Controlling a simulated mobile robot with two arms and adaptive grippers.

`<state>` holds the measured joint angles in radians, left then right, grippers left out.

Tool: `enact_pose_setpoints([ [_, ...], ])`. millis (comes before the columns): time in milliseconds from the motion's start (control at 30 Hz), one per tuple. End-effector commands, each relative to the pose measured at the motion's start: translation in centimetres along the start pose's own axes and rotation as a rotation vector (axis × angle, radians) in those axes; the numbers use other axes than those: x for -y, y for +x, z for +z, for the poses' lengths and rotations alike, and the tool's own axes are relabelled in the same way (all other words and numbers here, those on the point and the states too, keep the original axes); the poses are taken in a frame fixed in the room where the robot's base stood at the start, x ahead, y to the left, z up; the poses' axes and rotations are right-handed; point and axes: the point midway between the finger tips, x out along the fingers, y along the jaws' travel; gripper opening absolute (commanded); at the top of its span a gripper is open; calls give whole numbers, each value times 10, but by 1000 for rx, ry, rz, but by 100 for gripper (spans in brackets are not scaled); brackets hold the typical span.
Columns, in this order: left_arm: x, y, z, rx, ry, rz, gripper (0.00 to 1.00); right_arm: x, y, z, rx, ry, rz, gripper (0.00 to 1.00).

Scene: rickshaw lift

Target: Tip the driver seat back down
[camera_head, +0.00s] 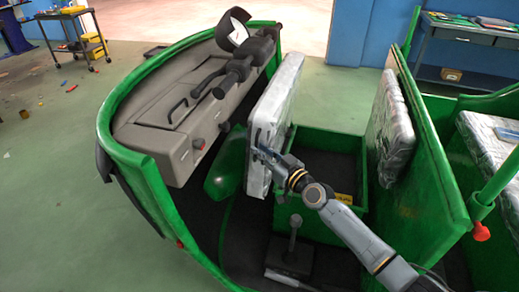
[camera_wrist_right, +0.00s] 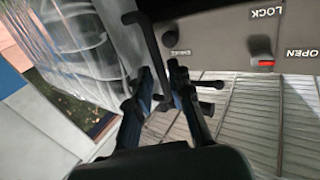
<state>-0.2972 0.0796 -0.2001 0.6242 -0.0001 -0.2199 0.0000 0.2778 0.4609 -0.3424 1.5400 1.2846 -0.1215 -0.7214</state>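The driver seat (camera_head: 272,122), a pale cushion in a clear wrinkled cover, is tipped up and stands nearly upright on the front side of an open green seat box (camera_head: 322,165). My right gripper (camera_head: 262,155) is at the lower part of the seat's right-hand face; whether it touches is unclear. In the right wrist view, the covered cushion (camera_wrist_right: 75,45) fills the upper left, beside the fingers. The two dark fingers (camera_wrist_right: 165,85) are apart, with no clear sign of anything gripped between them. My left gripper is not in view.
The grey dashboard (camera_head: 165,130) with black handlebar (camera_head: 235,75) lies left of the seat. A padded backrest (camera_head: 390,125) hangs on the green partition at right. A gear lever (camera_head: 293,235) stands on the floor before the box.

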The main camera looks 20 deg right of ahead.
Motion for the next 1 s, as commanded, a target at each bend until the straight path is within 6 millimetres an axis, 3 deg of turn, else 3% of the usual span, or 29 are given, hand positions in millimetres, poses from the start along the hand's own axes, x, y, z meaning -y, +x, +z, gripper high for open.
enact_pose_setpoints([
  [133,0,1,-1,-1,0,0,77,0,11,0,0,1,0,20],
  [433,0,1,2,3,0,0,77,0,13,0,0,0,-1,20],
  [567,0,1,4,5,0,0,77,0,13,0,0,0,0,0],
  [1000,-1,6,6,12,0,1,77,-3,12,2,-2,2,1,0],
])
